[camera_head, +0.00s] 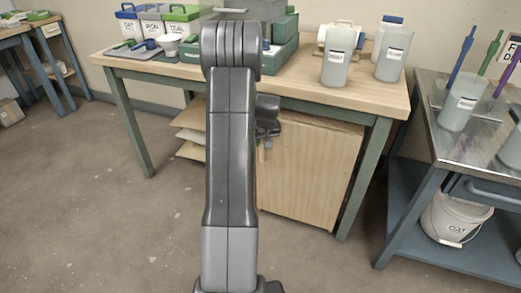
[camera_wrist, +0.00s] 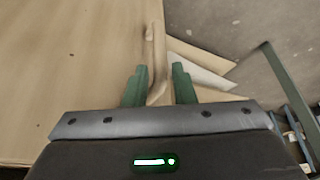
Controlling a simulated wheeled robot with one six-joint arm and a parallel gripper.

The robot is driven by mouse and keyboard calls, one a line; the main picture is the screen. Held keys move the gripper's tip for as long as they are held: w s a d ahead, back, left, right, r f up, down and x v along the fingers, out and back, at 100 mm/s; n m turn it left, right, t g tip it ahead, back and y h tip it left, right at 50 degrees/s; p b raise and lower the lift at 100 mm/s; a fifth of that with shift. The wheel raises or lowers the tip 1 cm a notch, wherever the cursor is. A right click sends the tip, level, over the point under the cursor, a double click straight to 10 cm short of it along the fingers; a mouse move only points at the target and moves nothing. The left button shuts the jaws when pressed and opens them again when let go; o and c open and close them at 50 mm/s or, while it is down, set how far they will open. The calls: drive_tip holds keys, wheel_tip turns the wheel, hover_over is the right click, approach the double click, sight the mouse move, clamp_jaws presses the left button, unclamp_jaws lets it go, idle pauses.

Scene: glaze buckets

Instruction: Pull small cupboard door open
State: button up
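The small cupboard's pale wooden door (camera_head: 312,172) stands under the workbench in the head view and looks shut. In the wrist view, the wooden front (camera_wrist: 70,70) fills the left side. A pale upright bar, seemingly the door's handle (camera_wrist: 157,50), stands at its right edge. My gripper (camera_wrist: 159,67) has its two green fingers on either side of this bar, with slim gaps at the tips, so it looks open around it. The bar's lower end is hidden by my gripper body. In the head view, my gripper (camera_head: 267,132) is partly hidden behind my arm, near the door's upper left.
The workbench (camera_head: 375,100) above holds jugs (camera_head: 338,55) and lidded bins (camera_head: 183,18). Open shelves with boards (camera_head: 190,135) sit left of the door. A metal table (camera_head: 480,130) with a bucket (camera_head: 450,215) stands right. The floor before the door is clear.

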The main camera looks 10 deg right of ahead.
sight(262, 144)
drive_tip(key=b+x, duration=0.1)
drive_tip(key=x, duration=0.4)
clamp_jaws()
